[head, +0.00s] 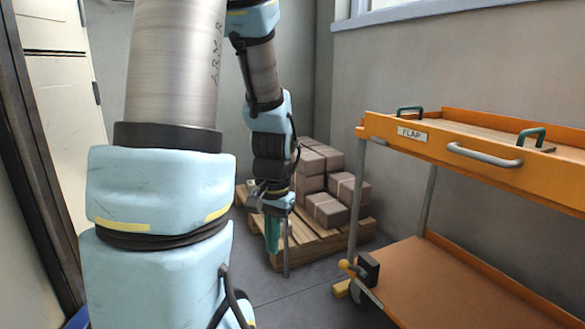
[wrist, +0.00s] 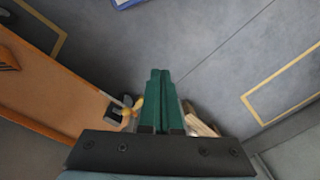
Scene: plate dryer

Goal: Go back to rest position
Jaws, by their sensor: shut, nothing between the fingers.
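My gripper (head: 273,235) hangs pointing down at the end of my arm in the head view, in front of the wooden pallet. In the wrist view its two green fingers (wrist: 161,85) lie together, shut and empty, above the grey floor. My arm reaches down from the top of the head view and hides part of the room behind it. No plate or dryer can be made out in either view.
An orange trolley (head: 440,148) labelled "FLAP" stands at the right; its side also shows in the wrist view (wrist: 50,85). A wooden pallet (head: 318,245) bears several brown boxes (head: 327,210) by the back wall. Floor between trolley and arm is clear.

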